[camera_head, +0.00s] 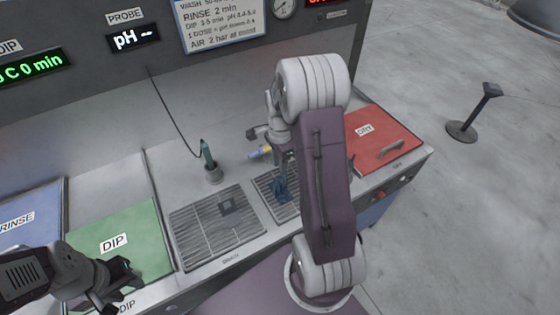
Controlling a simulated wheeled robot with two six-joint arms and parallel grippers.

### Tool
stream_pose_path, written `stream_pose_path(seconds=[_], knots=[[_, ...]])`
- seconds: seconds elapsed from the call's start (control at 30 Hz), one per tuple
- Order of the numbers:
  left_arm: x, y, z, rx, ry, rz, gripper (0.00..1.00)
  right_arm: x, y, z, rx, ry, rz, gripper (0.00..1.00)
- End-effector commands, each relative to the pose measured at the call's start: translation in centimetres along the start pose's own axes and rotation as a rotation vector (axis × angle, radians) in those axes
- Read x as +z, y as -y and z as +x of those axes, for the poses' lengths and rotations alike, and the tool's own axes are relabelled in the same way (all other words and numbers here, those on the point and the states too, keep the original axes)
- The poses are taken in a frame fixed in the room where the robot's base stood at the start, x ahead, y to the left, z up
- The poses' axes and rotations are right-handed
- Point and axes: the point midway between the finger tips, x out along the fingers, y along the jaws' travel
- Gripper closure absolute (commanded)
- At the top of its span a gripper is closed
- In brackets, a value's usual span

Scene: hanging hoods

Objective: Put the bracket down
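A small blue bracket (281,190) is over or on the right-hand metal grate (262,184) in the middle of the bench. My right gripper (282,168) points down directly above the bracket and meets its top in this view. The fingers are small and partly merged with the bracket, so their grip on it is unclear. Whether the bracket touches the grate is also unclear. My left gripper (122,282) is at the lower left, in front of the green DIP lid (125,238). Its dark fingers are apart, with nothing seen between them.
A red DRY lid (380,138) lies right, a blue RINSE lid (28,220) left.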

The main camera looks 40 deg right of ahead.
Motion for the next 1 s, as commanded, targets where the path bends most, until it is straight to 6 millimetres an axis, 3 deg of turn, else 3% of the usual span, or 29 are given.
stream_pose_path(seconds=[0.13,0.37,0.47,0.6,0.7,0.83,1.0], knots=[[0.0,0.0,0.2,0.0,0.0,0.0,0.64,0.0,0.0,-1.9,-0.001,0.0,0.0,0.73],[0.0,0.0,0.2,0.0,0.0,0.0,0.64,0.7,-0.3,-2.6,-0.001,0.001,-0.054,0.73],[0.0,0.0,0.2,0.0,0.0,0.0,0.64,4.2,-2.0,-2.9,-0.022,-0.003,-0.375,0.73],[0.0,0.0,0.2,0.0,0.0,0.0,0.64,10.0,-6.7,-3.0,-0.065,-0.023,-1.031,0.73],[0.0,0.0,0.2,0.0,0.0,0.0,0.64,12.3,-9.8,-2.8,-0.088,-0.044,-1.396,0.73],[0.0,0.0,0.2,0.0,0.0,0.0,0.64,13.4,-11.8,-2.5,-0.102,-0.061,-1.633,0.73],[0.0,0.0,0.2,0.0,0.0,0.0,0.64,13.5,-12.1,-2.5,-0.102,-0.062,-1.662,0.73]])
